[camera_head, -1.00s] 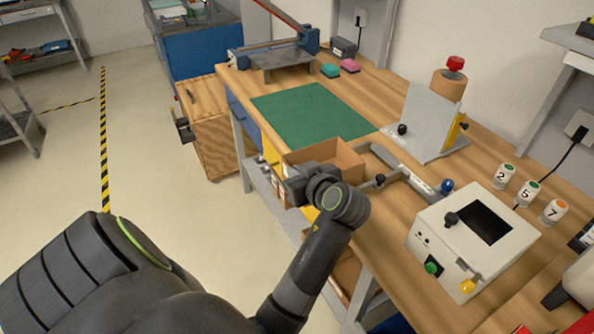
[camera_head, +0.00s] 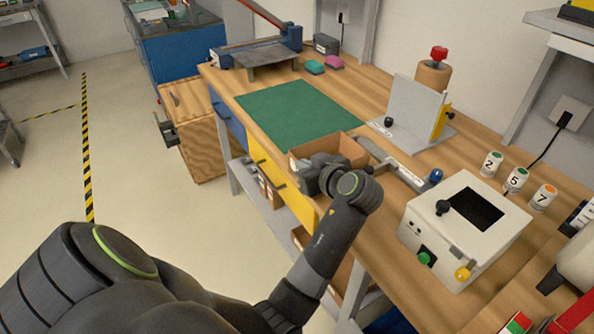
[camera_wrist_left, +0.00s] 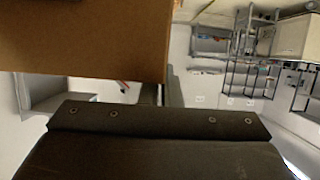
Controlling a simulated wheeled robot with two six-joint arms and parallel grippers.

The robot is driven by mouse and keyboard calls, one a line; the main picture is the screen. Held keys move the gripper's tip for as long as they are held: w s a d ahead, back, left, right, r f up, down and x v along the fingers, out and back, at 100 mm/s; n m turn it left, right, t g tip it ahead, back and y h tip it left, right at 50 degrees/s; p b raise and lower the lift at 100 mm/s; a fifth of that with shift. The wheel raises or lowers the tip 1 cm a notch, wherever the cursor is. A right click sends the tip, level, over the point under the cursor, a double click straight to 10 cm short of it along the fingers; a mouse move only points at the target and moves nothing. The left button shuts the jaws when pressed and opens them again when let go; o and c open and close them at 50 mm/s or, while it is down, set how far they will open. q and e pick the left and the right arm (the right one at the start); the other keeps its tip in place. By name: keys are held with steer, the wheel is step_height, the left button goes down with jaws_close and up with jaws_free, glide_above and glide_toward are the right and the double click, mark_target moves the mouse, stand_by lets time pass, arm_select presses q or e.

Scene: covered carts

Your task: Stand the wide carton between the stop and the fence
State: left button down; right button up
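The wide carton (camera_head: 347,147) is an open-topped brown box at the front edge of the wooden bench. It fills the upper left of the left wrist view (camera_wrist_left: 80,40). My left gripper (camera_head: 318,174) is at its near side and appears shut on its wall; the fingertips are largely hidden. Right of the carton lies a low grey metal rail (camera_head: 405,177) with a blue knob. Behind it stands an upright grey plate (camera_head: 412,103) with a black knob and yellow block. I cannot tell for sure which is the stop and which the fence. My right gripper is not in view.
A white control box (camera_head: 465,222) with buttons stands right of the rail. Several numbered white cylinders (camera_head: 517,180) stand behind it. A brown cylinder with a red knob (camera_head: 432,75) is behind the plate. The green mat (camera_head: 298,112) is clear.

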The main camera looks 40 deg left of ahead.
arm_select(q)
steer(key=shift+w+d+b, duration=0.3)
steer(key=shift+w+d, duration=0.05)
steer(key=shift+w, duration=0.55)
steer(key=shift+w+d+b, duration=0.35)
steer(key=shift+w+d, duration=0.05)
steer(key=shift+w, duration=0.45)
steer(key=shift+w+d+b, duration=0.3)
steer(key=shift+w+d, duration=0.05)
steer(key=shift+w, duration=0.55)
steer(key=shift+w+d, duration=0.1)
steer(key=shift+w, duration=0.1)
steer(key=shift+f+b, duration=0.3)
steer(key=shift+f, duration=0.15)
steer(key=c, duration=1.6)
jaws_free()
steer(key=shift+o, duration=0.2)
steer(key=shift+r, duration=0.1)
